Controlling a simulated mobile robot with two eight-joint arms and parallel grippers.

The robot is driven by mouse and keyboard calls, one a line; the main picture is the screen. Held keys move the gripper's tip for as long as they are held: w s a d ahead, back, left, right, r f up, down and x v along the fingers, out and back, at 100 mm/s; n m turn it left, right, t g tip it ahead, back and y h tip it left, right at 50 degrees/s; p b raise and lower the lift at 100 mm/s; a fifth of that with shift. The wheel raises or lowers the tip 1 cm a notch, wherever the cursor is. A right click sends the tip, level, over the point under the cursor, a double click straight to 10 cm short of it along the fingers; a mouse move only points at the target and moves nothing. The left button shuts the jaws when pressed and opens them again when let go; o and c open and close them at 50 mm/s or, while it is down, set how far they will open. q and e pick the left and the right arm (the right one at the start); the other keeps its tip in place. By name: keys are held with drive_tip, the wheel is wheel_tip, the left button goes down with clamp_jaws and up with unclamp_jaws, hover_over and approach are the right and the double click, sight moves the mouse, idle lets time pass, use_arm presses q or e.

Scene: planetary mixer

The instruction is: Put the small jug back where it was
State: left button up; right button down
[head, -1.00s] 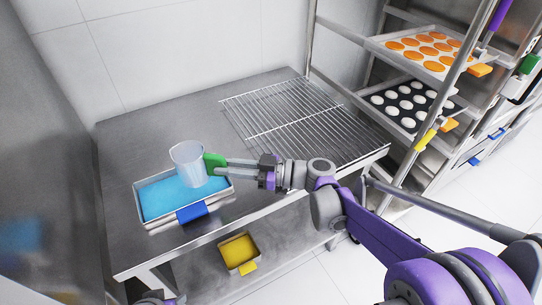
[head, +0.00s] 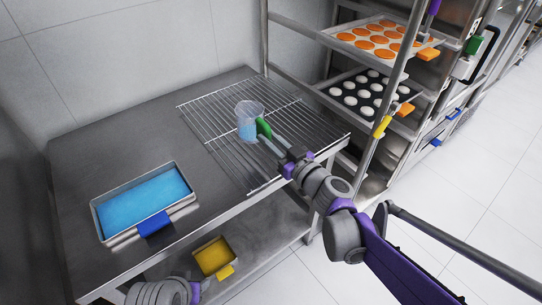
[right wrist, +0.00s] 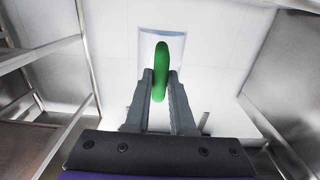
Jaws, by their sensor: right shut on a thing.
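The small jug (head: 246,124) is a clear cup with a green handle (head: 264,128), and its lower part looks blue. My right gripper (head: 268,138) is shut on the green handle. The jug is upright over the wire rack (head: 205,116); I cannot tell whether it touches it. In the right wrist view the jug (right wrist: 150,45) stands beyond the green handle (right wrist: 160,70), which is between the two fingers.
A metal tray of blue liquid with a blue tag (head: 155,224) sits on the steel table (head: 95,150). A yellow container (head: 213,256) is on the shelf below. A rack with trays of orange (head: 375,40) and white rounds (head: 365,90) stands at the right. Bare table lies behind the blue tray.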

drive_tip(key=shift+f+b, duration=0.75)
drive_tip(key=shift+f, duration=2.8)
drive_tip(key=shift+f, duration=0.2)
drive_tip(key=c, duration=0.8)
unclamp_jaws()
drive_tip(key=shift+o, duration=0.2)
drive_tip(key=shift+r, duration=0.1)
